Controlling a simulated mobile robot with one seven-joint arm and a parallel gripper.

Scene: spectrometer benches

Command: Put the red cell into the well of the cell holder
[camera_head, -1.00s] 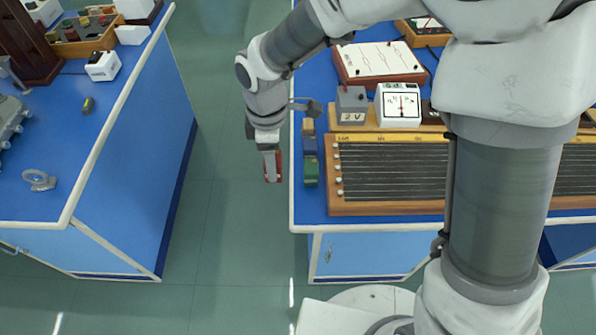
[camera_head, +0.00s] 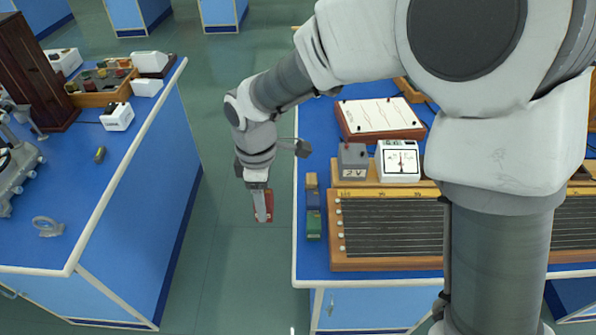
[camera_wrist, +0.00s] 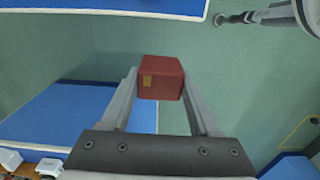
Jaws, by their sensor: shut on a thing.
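The red cell (camera_head: 264,208) is a red block held between the fingers of my gripper (camera_head: 262,204). It hangs in the air over the floor gap between the two benches, left of the right bench's edge. In the wrist view the red cell (camera_wrist: 162,78) sits between the two fingertips, with a small yellow patch on its face; my gripper (camera_wrist: 160,85) is shut on it. I cannot make out the cell holder or its well for certain in either view.
The left bench (camera_head: 75,185) carries a grey ring-shaped piece (camera_head: 47,227), a small dark block (camera_head: 100,154), a white box (camera_head: 117,117) and a wooden tray (camera_head: 103,88). The right bench (camera_head: 318,130) has a ruled wooden board (camera_head: 390,263), a 2V block (camera_head: 352,161), a meter (camera_head: 398,160) and small coloured blocks (camera_head: 313,222).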

